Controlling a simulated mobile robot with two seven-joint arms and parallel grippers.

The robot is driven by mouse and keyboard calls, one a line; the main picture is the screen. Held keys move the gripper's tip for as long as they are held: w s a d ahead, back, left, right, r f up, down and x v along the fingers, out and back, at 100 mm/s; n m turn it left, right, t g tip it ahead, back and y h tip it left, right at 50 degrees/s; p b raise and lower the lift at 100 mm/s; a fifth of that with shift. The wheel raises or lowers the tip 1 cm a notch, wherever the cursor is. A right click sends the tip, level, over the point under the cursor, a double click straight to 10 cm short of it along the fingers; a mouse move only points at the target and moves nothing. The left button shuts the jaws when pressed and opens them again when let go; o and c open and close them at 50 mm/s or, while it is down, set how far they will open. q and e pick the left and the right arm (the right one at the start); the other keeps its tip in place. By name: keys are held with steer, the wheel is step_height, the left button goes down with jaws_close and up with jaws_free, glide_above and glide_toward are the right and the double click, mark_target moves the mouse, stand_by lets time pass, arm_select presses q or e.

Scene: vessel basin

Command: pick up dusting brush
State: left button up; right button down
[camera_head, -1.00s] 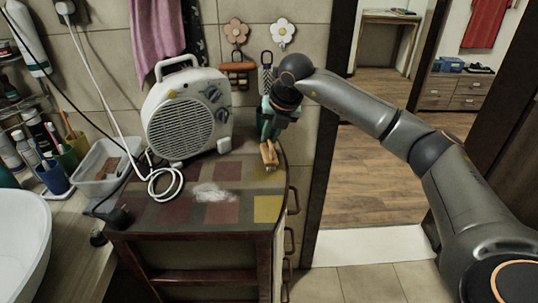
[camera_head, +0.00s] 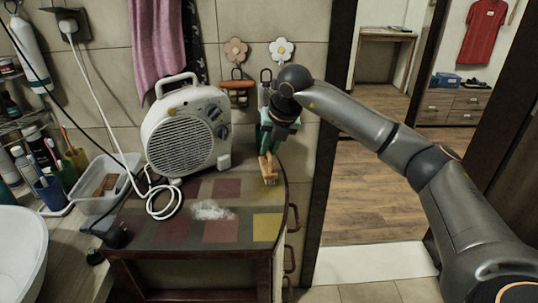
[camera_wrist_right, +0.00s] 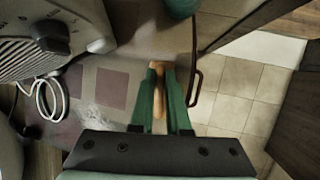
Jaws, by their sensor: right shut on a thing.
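The dusting brush (camera_head: 268,168) has a tan wooden handle and pale bristles at its lower end. It is upright at the right side of the tiled cabinet top (camera_head: 250,195). Whether its bristles touch the surface is hard to tell. My right gripper (camera_head: 267,150), with green fingers, points down and is shut on the brush. In the right wrist view the wooden handle (camera_wrist_right: 159,98) sits between the two green fingers; the bristles are not clear there. My left gripper is not in view.
A white fan heater (camera_head: 185,130) with a coiled white cord stands left of the brush. White powder (camera_head: 212,210) lies on the cabinet top. A clear bin (camera_head: 105,188) is further left. Flower hooks (camera_head: 281,50) with hanging items are on the wall behind. A doorway opens right.

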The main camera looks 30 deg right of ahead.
mark_target(274, 172)
steer(key=s+a+r+b, duration=0.1)
steer(key=s+a+r, duration=0.1)
steer(key=s+r, duration=0.3)
steer(key=s+a+r+b, duration=0.1)
steer(key=s+a+r, duration=0.1)
steer(key=s+r, duration=0.4)
steer(key=shift+s+a+r, duration=0.25)
steer(key=shift+s+r, duration=0.05)
steer(key=shift+s, duration=0.85)
steer(key=c, duration=1.5)
jaws_free()
jaws_close()
